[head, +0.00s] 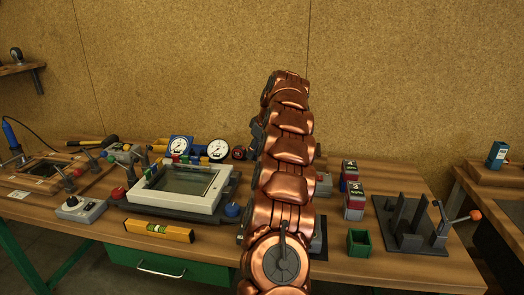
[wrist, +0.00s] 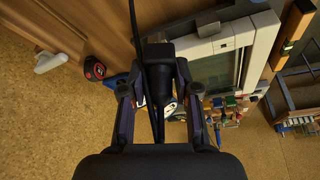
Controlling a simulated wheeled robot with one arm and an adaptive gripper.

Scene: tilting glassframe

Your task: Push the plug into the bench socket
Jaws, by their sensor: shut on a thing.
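My gripper (wrist: 159,88) fills the middle of the wrist view, with its two fingers closed on a black plug (wrist: 157,58). A dark cable (wrist: 133,22) runs up from beside the plug to the top edge of that view. In the head view my arm's copper links stand in front of the bench and hide the gripper and plug. I cannot make out the bench socket for certain in either view; part of the bench is hidden behind my arm. Whether the plug touches anything cannot be told.
A white glass frame (head: 180,187) lies on the bench (head: 345,262) left of my arm, with gauges (head: 181,147) behind. A yellow level (head: 158,230) lies in front. Red-black boxes (head: 354,203), a green bin (head: 360,243) and a dark fixture (head: 408,222) stand to the right.

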